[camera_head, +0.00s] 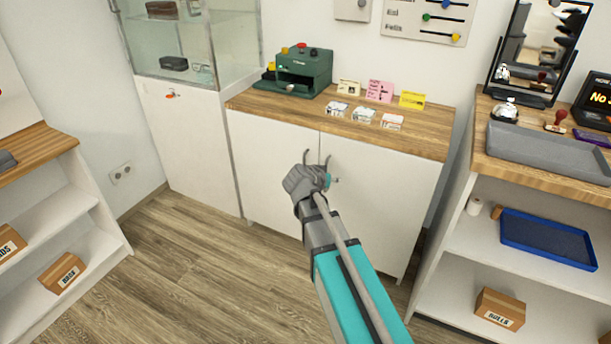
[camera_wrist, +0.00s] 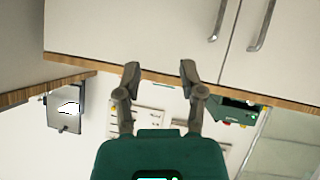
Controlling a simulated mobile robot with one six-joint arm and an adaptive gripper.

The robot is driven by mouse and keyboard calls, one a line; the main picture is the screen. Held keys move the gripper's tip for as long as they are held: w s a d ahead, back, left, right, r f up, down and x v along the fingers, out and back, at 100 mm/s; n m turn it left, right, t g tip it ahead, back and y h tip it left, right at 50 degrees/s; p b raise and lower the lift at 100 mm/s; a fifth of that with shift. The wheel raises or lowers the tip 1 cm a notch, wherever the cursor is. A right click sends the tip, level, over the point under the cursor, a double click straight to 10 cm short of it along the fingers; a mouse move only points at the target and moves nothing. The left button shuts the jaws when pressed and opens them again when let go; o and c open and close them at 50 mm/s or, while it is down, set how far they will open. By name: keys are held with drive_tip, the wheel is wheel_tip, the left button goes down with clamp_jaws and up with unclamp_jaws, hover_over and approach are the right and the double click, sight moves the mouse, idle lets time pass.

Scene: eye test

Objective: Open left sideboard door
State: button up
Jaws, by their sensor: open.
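The sideboard has a wooden top (camera_head: 425,135) and two closed white doors. The left door (camera_head: 262,165) shows at the right of the wrist view (camera_wrist: 288,52), which is upside down. The right door (camera_head: 385,195) fills the middle of the wrist view (camera_wrist: 130,30). The left door's bar handle (camera_wrist: 263,24) and the right door's handle (camera_wrist: 219,20) stand either side of the seam. My gripper (camera_head: 317,158) is in front of the doors near the seam, open and empty. In the wrist view its fingers (camera_wrist: 160,70) are apart from both handles. My gripper and wrist hide the handle area in the head view.
A green machine (camera_head: 296,72) and several small cards and packets stand on the sideboard top. A glass display cabinet (camera_head: 180,125) adjoins it at left. A shelf unit with a grey tray (camera_head: 545,152) and blue tray (camera_head: 548,240) stands at right. The floor (camera_head: 215,285) in front is clear.

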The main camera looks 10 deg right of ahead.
drive_tip(key=w+a+f+t+b, duration=0.4)
drive_tip(key=w+f+b, duration=0.25)
drive_tip(key=b, duration=0.35)
drive_tip(key=n+t+b, duration=0.1)
drive_tip(key=t+b, duration=0.3)
drive_tip(key=b, duration=0.6)
approach(304, 164)
drive_tip(key=s, duration=0.3)
drive_tip(key=shift+s+a+r+y, duration=0.1)
drive_tip(key=shift+s+a+y, duration=0.05)
drive_tip(key=shift+a+y, duration=0.3)
drive_tip(key=x, duration=1.3)
drive_tip(key=shift+w+d+r, duration=0.1)
drive_tip(key=shift+w+r, duration=0.05)
drive_tip(key=shift+w, duration=0.25)
